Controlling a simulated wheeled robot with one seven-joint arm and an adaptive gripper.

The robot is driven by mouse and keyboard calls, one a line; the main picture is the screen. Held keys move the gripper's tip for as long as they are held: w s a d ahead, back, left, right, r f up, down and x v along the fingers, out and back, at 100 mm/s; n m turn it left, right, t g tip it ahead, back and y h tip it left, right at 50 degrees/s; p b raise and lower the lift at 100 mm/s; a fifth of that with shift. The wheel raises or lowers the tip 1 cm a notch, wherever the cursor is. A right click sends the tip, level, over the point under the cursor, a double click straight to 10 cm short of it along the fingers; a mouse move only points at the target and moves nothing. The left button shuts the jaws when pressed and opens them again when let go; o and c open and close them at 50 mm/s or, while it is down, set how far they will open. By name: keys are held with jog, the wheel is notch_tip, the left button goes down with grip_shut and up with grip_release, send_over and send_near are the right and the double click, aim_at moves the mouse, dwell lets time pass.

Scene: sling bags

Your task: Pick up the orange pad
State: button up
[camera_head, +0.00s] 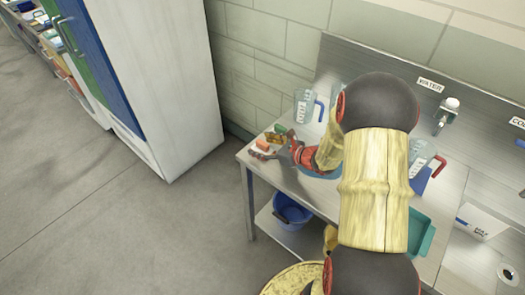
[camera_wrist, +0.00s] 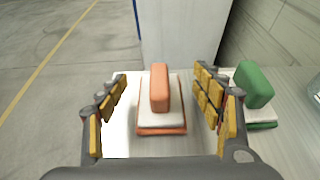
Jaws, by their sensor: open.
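The orange pad shows in the wrist view as an orange block-shaped handle (camera_wrist: 160,88) standing on a white layer with an orange base (camera_wrist: 162,130). It lies on the metal counter, between the two open fingers of my gripper (camera_wrist: 160,105), with a gap on each side. In the head view the orange pad (camera_head: 263,145) is near the counter's left corner. The gripper holds nothing.
A green pad (camera_wrist: 254,88) lies just right of my right finger. Clear jugs (camera_head: 304,106) stand behind on the counter (camera_head: 325,200). A white cabinet (camera_head: 160,80) stands to the left. A blue bucket (camera_head: 291,212) is on the shelf below. The counter's edge is close by.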

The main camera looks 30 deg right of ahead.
jog(key=c, duration=0.3)
jog(key=c, duration=1)
